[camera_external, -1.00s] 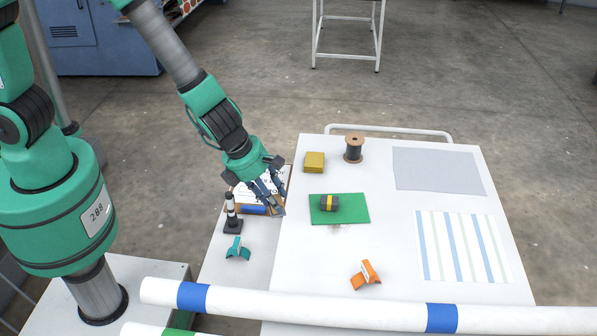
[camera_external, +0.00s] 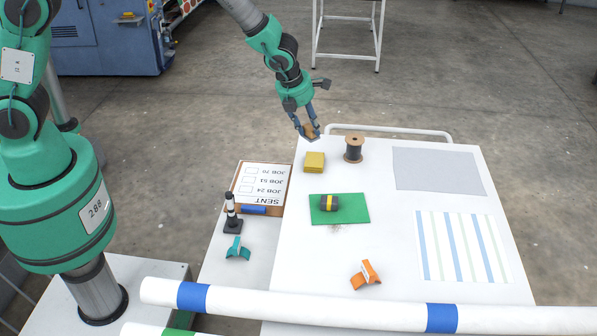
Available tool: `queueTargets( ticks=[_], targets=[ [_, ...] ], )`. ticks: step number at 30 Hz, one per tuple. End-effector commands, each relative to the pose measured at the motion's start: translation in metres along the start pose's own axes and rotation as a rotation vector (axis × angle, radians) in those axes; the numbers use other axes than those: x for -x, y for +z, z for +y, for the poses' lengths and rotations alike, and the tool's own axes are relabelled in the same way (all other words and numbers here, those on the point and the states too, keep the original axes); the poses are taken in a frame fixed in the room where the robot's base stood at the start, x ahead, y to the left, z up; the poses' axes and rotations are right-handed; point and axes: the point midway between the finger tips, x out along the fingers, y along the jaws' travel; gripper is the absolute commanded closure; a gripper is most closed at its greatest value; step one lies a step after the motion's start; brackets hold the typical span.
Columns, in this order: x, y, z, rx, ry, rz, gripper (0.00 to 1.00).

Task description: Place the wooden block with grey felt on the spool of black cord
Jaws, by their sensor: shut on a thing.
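My gripper (camera_external: 311,134) is shut on a small brown wooden block (camera_external: 311,129) and holds it near the back left edge of the white table. Any grey felt on the block is too small to tell. The spool of black cord (camera_external: 353,149) stands upright on the table, to the right of my gripper and a little nearer the camera. It has wooden end discs, and its top is bare. The held block is apart from the spool.
A yellow block (camera_external: 314,162) lies just below my gripper in the picture. A green mat (camera_external: 355,208) bears a dark roll with a yellow band (camera_external: 329,202). A grey sheet (camera_external: 438,171) and striped sheet (camera_external: 462,247) lie at right. A clipboard (camera_external: 284,193) lies at left.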

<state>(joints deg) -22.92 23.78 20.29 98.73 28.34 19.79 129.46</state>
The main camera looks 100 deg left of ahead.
Motion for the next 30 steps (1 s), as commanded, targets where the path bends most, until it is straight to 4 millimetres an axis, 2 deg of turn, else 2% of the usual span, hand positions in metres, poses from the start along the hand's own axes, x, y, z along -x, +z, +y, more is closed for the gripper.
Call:
queueTargets(
  ticks=[6,20,26,30],
  targets=[
    [-0.003,0.01,0.01,0.019,0.005,0.003,0.92],
    [-0.005,0.015,0.008,0.019,0.005,0.002,0.92],
    [-0.015,0.032,0.0,0.019,0.004,0.002,0.92],
    [-0.025,0.051,-0.009,0.019,0.004,0.001,0.92]
  ],
)
